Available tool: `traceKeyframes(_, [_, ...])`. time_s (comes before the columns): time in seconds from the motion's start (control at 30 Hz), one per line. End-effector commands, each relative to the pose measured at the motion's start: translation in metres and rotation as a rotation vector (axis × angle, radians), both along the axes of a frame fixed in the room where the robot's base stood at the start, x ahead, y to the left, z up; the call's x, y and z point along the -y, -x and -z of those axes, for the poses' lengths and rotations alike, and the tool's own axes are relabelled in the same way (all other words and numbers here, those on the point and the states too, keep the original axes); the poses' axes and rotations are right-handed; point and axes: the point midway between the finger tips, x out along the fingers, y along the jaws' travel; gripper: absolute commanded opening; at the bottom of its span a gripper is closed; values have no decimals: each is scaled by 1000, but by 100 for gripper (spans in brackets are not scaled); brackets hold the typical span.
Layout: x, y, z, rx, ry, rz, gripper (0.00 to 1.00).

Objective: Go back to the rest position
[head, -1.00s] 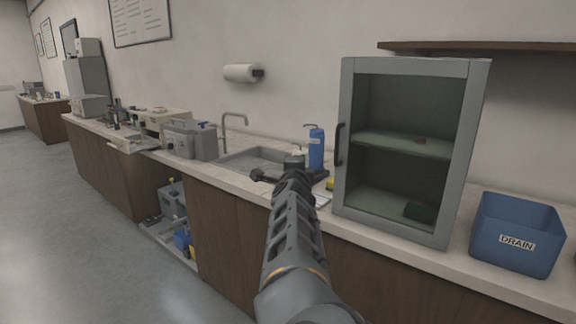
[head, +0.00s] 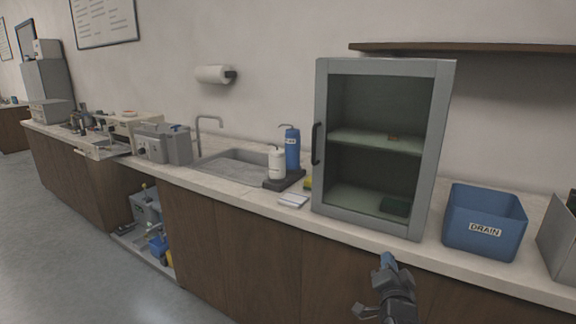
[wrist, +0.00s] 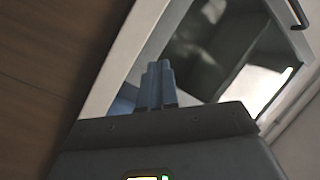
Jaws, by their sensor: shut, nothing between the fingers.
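My gripper (head: 387,262) is at the lower right of the head view, in front of the counter and below the glass-fronted cabinet. In the wrist view its blue-grey fingers (wrist: 157,84) lie together with nothing between them. The head view shows the gripper apart from the counter edge. The rest of my arm is mostly out of view.
The grey cabinet (head: 322,190) stands on the counter (head: 240,197) with the blue DRAIN bin (head: 484,222) to its right. A white bottle (head: 277,163), a blue bottle (head: 292,150) and a sink (head: 240,165) are to its left. Floor (head: 70,260) is clear at left.

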Motion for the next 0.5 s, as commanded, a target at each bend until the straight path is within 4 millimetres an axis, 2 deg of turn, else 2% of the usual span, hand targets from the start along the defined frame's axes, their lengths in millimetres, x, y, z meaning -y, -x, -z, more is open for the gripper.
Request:
traceKeyframes(0.03, [18, 21, 12, -11, 57, 7, 0])
traceKeyframes(0.2, [55, 85, 36, -42, 234, 5, 0])
traceKeyframes(0.33, [73, 137, 49, -69, 354, -7, 0])
traceKeyframes(0.5, [84, 209, 61, -104, 489, -41, 0])
